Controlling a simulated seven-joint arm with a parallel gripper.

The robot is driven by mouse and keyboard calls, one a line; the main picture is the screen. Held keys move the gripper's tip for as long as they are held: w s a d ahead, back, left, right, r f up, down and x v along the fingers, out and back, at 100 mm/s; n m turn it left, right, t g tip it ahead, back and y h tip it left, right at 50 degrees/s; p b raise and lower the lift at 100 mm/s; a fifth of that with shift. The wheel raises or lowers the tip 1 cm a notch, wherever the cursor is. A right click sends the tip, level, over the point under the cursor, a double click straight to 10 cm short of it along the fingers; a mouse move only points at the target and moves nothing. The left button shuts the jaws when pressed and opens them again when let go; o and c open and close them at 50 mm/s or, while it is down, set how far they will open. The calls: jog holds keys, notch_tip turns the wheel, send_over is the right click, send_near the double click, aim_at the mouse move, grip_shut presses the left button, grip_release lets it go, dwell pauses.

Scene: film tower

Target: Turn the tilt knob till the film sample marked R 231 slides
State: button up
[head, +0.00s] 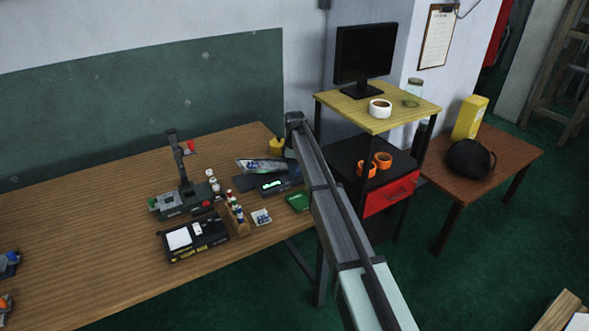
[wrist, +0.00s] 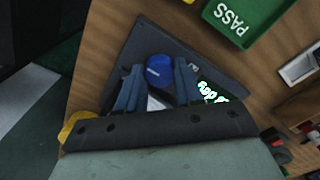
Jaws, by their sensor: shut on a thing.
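In the wrist view the round blue knob (wrist: 159,69) sits between the two fingers of my gripper (wrist: 158,76), which is shut on it. In the head view my arm hides the knob and the fingers. The tilt device (wrist: 205,65) is a dark base with a lit green readout (wrist: 213,94); the readout's figure is too small to read surely. In the head view a raised, tilted plate with a pale and blue film sample (head: 262,165) stands behind the readout (head: 272,184). The R 231 mark is not legible.
A green PASS tray (head: 298,201) lies close in front of the device, and a yellow pot (head: 276,146) stands behind. A bottle rack (head: 235,212), a black case (head: 193,238) and a grey instrument (head: 180,200) stand to the left. The left table is mostly bare.

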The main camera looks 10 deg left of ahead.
jog(key=shift+c, duration=1.1)
jog(key=m, duration=0.5)
jog(key=shift+m, duration=0.3)
jog(key=m, duration=0.4)
jog(key=shift+m, duration=0.4)
jog(key=o, duration=1)
jog(key=shift+o, duration=0.2)
jog(key=shift+r, duration=0.1)
